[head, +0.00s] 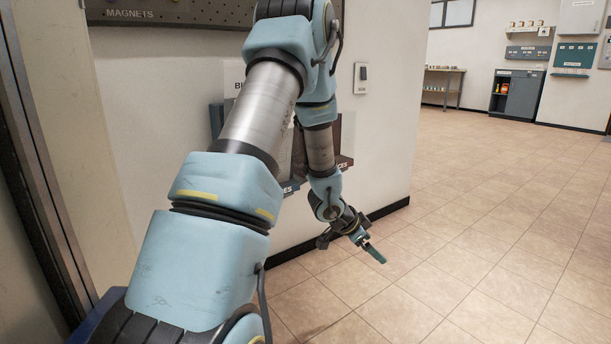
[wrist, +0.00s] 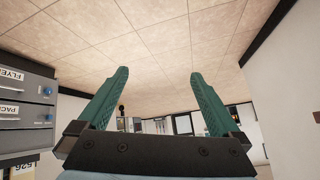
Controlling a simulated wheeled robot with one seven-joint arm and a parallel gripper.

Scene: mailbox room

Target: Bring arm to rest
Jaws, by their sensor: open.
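My arm reaches out in front of me in the head view, raised at the elbow and bent down at the far end. In the wrist view, my gripper (wrist: 160,95) shows two green fingers spread wide apart. It is open, and nothing is between the fingers.
A white wall with a magnets board (head: 180,14) and a wall switch (head: 361,78) stands close behind my arm. A grey drawer unit (wrist: 28,105) shows at left in the wrist view. The tiled floor (head: 490,200) at right is clear; a dark cabinet (head: 516,95) stands far off.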

